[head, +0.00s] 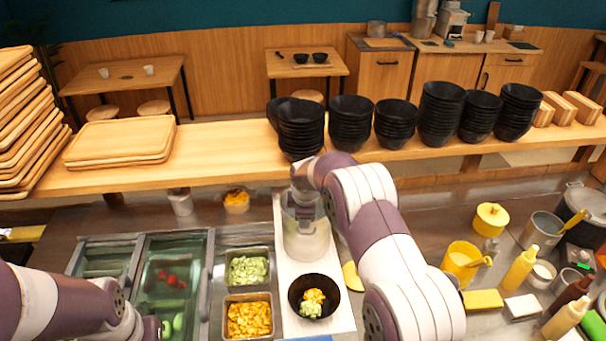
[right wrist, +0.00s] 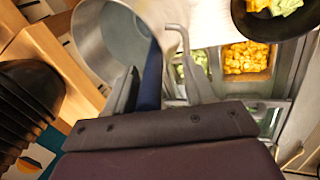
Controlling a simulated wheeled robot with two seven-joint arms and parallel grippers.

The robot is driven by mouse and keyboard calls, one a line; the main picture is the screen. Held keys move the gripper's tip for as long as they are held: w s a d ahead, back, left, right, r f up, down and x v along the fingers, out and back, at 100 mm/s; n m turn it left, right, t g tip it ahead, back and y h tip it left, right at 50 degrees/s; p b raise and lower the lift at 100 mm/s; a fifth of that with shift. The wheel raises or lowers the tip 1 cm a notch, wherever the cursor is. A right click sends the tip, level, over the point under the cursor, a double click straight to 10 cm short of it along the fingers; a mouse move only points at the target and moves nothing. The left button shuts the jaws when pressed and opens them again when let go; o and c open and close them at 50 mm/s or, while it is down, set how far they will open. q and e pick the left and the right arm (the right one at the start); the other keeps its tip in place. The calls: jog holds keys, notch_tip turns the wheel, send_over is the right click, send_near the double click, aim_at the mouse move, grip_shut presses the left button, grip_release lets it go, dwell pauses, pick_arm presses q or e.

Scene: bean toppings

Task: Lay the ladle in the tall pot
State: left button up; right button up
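The tall pot (head: 306,243) is a translucent grey cylinder on the white board, and its open metal mouth shows in the right wrist view (right wrist: 96,38). My right gripper (head: 304,207) is at the pot's top. In the right wrist view its fingers (right wrist: 168,88) stand apart with a gap between them, beside the pot's rim. A thin grey hooked metal rod (right wrist: 178,30), possibly the ladle's handle, rises near the right finger. The ladle's bowl is not visible. My left gripper (head: 150,327) is at the bottom left, mostly hidden by its arm.
A black bowl (head: 296,301) with yellow and green toppings stands in front of the pot. Topping trays (head: 270,299) lie left of it. Stacked black bowls (head: 299,137) line the wooden counter behind. Bottles and yellow containers (head: 456,254) stand at the right.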

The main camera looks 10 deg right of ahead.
jog(key=shift+r, duration=0.2)
jog(key=b+v, duration=0.5)
jog(key=v, duration=0.7)
jog(key=shift+s+r, duration=0.15)
